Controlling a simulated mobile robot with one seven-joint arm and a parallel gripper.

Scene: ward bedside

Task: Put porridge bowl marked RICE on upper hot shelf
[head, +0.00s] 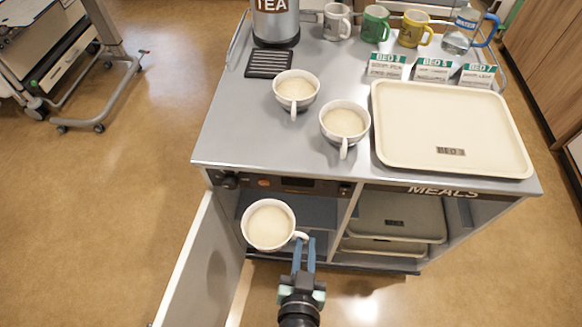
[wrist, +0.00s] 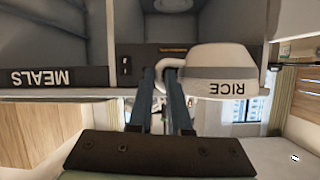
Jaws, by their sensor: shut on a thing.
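My gripper (head: 305,242) is shut on the handle of a white porridge bowl (head: 269,224) full of pale porridge. The wrist view, which is upside down, shows the word RICE on this bowl (wrist: 222,80), with the fingers (wrist: 167,78) at its handle. The bowl is level, at the front of the open left compartment of the cart. The upper hot shelf (head: 318,212) shows partly inside that compartment, right of the bowl. The bowl hides part of it, and I cannot tell whether they touch.
The compartment door (head: 190,262) stands open at the left. Two more porridge bowls (head: 296,90) (head: 345,122) are on the cart top (head: 235,135), beside a tray (head: 450,125) marked BED 3. Trays (head: 400,218) lie in the right compartment. Mugs and a tea urn (head: 275,22) stand behind.

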